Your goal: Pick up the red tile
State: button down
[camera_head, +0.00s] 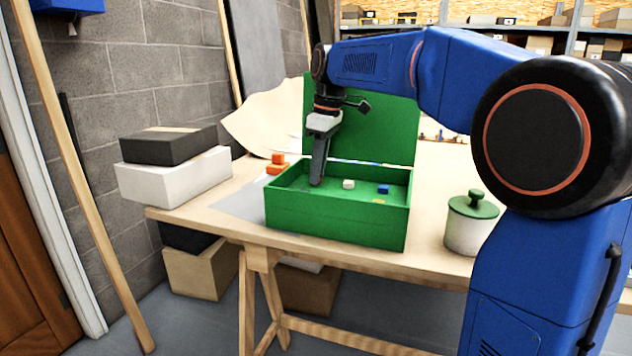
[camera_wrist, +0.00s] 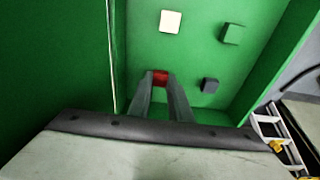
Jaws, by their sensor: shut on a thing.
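The red tile (camera_wrist: 160,77) shows in the wrist view between the two fingertips of my gripper, which is shut on it. In the head view my gripper (camera_head: 317,182) points down into the left part of the open green box (camera_head: 338,217). The red tile cannot be made out in the head view. The wrist view does not clearly show whether the tile touches the box floor.
The raised green lid (camera_head: 375,130) stands behind. A lidded pot (camera_head: 467,232) stands to the right, orange blocks (camera_head: 277,164) to the left.

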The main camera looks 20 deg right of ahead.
jog(key=shift+r, duration=0.1)
notch_tip(320, 180, up, 18)
dwell(0.6)
